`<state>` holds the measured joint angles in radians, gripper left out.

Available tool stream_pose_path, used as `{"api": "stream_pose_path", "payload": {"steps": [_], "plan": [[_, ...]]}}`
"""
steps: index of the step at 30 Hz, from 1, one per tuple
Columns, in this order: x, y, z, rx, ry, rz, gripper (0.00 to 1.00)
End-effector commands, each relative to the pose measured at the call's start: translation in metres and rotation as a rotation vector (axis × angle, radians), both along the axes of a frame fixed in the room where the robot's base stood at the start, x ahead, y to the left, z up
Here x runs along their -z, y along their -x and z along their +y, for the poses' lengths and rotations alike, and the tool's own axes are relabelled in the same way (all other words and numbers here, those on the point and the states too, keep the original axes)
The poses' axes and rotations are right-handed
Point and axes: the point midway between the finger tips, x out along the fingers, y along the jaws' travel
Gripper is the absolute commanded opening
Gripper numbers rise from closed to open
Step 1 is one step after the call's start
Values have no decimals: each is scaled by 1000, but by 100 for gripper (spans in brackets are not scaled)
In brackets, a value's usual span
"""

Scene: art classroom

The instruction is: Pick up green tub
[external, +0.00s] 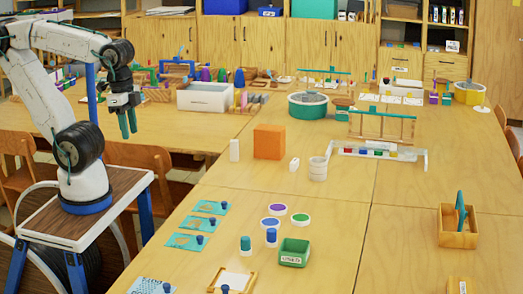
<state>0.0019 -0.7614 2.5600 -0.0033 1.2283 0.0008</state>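A small rectangular green tub (294,252) with a white label on its front sits on the near table, right of the blue-topped pieces. My gripper (128,123) hangs in the air at the upper left, fingers pointing down, well apart from the tub. Its two teal fingers look close together, and the gap between them is too small to judge. I see nothing held between them. A larger round green container (308,106) stands farther back on the table.
Purple, blue and green-rimmed round dishes (277,210) lie just behind the tub. An orange block (269,142) and a white cup (318,168) stand farther back. The table right of the tub is clear up to a wooden box (458,239).

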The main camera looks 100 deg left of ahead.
Motion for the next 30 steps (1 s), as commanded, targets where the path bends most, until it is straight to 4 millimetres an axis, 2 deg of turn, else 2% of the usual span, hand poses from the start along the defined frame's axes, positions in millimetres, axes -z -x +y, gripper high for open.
{"api": "stream_pose_path", "payload": {"steps": [8,9,17,22,26,30], "plan": [[0,0,0,0,0,0,35],[0,0,0,0,0,0,28],[0,0,0,1,0,1,28],[13,-6,-1,4,-1,74,28],[22,-30,-2,8,-1,165,28],[31,-72,-4,14,-3,239,28]]}}
